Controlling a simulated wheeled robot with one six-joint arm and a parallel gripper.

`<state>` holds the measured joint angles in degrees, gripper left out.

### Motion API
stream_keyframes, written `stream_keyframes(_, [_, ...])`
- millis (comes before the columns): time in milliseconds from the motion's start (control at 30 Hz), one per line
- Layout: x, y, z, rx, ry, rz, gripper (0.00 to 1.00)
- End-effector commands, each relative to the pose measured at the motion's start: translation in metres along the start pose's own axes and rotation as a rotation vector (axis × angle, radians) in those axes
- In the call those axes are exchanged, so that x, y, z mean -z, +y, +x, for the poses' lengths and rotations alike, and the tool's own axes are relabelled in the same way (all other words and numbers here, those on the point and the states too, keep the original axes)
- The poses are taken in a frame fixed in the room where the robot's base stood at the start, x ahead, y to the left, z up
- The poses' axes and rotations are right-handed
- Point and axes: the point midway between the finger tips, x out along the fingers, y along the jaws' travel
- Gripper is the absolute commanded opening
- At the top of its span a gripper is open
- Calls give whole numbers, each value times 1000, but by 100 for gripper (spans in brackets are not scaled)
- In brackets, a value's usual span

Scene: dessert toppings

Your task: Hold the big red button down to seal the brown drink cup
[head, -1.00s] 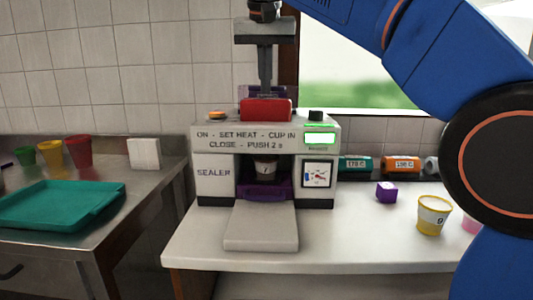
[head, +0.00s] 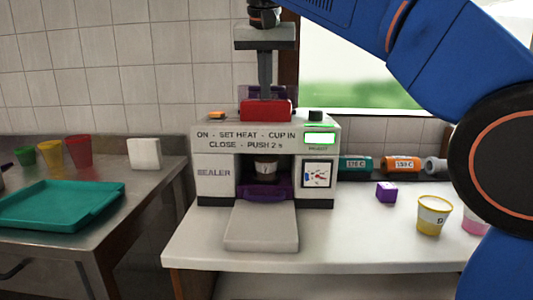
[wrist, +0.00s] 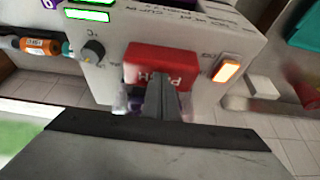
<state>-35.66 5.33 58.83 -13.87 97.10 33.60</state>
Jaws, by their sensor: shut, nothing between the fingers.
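The white sealer (head: 213,160) stands on the counter with the big red button (head: 265,110) on its top. My gripper (head: 265,97) is shut and points straight down at the button, its tips appearing to meet the button's top. In the wrist view my gripper (wrist: 160,80) lies over the middle of the red button (wrist: 138,62), hiding part of its lettering. The drink cup (head: 265,168) sits inside the sealer's bay, over a purple holder (head: 264,191). Its lower part is hidden, and its brown contents are not clear to see.
An orange switch (wrist: 226,70) is lit beside the button. The green display (head: 320,138) is lit, above a dial gauge (head: 318,174). A purple cube (head: 386,192) and a yellow cup (head: 432,215) stand to the right. A teal tray (head: 60,207) lies on the left table.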

Motion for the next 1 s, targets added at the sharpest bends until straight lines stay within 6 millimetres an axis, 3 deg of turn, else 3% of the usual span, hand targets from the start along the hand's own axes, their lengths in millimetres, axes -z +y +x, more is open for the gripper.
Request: stream_keyframes(1000, [-8, 0, 18, -2, -5, 0, 0])
